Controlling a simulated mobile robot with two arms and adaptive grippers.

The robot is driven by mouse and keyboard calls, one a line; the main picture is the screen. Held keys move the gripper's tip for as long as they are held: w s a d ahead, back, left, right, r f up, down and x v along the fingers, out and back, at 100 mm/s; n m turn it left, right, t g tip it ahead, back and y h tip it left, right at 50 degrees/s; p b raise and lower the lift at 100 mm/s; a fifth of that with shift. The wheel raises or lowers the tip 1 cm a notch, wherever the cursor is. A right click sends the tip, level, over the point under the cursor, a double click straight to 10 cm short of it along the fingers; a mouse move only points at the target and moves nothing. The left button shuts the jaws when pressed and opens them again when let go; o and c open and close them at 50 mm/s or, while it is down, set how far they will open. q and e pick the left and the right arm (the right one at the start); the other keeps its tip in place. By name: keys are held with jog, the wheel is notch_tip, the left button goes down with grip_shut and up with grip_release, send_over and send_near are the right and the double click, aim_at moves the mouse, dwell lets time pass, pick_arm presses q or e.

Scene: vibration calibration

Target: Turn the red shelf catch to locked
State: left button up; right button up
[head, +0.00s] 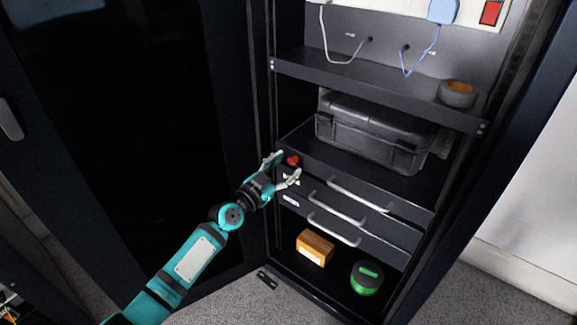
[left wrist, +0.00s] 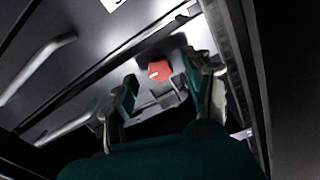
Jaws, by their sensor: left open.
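The red shelf catch (head: 292,160) is a small red knob at the left end of the shelf edge, above the drawers, in the head view. In the left wrist view the red catch (left wrist: 159,71) shows a short white mark on its face. My left gripper (head: 284,166) is open, with one finger on each side of the catch. In the left wrist view its fingertips (left wrist: 162,82) flank the catch with visible gaps. I cannot tell from the mark which position the catch is in. My right gripper is not in view.
A black case (head: 370,135) sits on the shelf right of the catch. Drawers with silver handles (head: 335,230) are below. The open cabinet door (head: 130,130) is at left.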

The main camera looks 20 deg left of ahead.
pick_arm(q)
jog(key=shift+x, duration=0.85)
jog(key=shift+c, duration=0.3)
grip_shut()
